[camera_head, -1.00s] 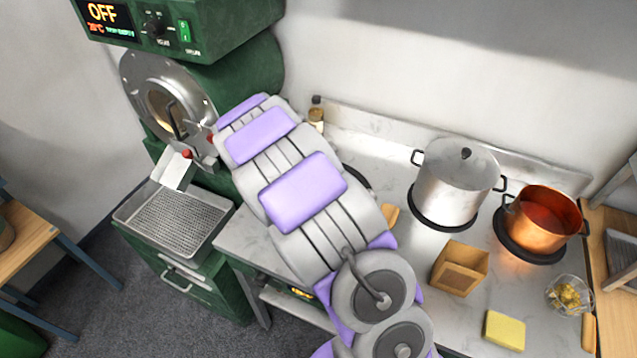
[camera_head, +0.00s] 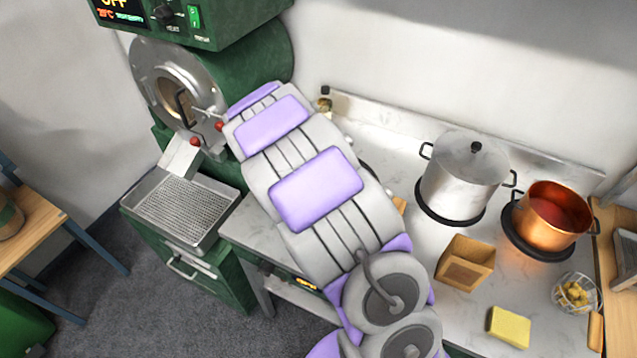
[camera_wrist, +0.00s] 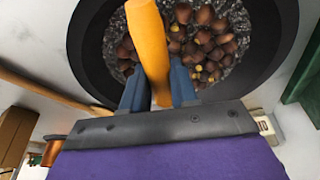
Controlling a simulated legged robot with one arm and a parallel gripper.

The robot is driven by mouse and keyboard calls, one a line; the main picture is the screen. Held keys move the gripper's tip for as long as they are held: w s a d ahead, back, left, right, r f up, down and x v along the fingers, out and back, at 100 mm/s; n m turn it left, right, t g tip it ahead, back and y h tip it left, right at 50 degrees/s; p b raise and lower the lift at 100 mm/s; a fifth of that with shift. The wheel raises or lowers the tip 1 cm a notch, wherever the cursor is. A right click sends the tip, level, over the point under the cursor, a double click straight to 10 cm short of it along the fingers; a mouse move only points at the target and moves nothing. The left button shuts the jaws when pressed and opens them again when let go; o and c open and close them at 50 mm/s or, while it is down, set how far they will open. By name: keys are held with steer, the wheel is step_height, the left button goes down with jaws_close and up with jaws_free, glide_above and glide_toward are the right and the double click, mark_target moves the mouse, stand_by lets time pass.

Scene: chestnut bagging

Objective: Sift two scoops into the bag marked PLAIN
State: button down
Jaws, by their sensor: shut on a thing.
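My arm hides the gripper and most of the pan there.
A lidded steel pot (camera_head: 465,178) and a copper pot (camera_head: 550,215) stand on burners behind the bag.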

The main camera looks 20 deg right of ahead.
steer(key=w, duration=0.1)
steer(key=w+a, duration=0.1)
steer(key=w, duration=0.2)
steer(key=shift+w+a, duration=0.25)
steer(key=shift+w, duration=0.1)
steer(key=shift+s, duration=0.1)
steer(key=shift+s+d+b, duration=0.1)
steer(key=shift+s+d, duration=0.15)
steer(key=shift+s, duration=0.5)
steer(key=shift+s+d+b, duration=0.1)
steer(key=shift+s+d, duration=0.2)
steer(key=shift+s, duration=0.45)
steer(key=shift+s+d+b, duration=0.1)
steer(key=shift+s+d, duration=0.15)
steer(key=shift+s, duration=0.5)
steer(key=w, duration=0.1)
steer(key=w+a, duration=0.1)
steer(key=w, duration=0.2)
steer(key=shift+w+a, duration=0.35)
steer(key=shift+w, duration=0.05)
steer(key=shift+s, duration=0.1)
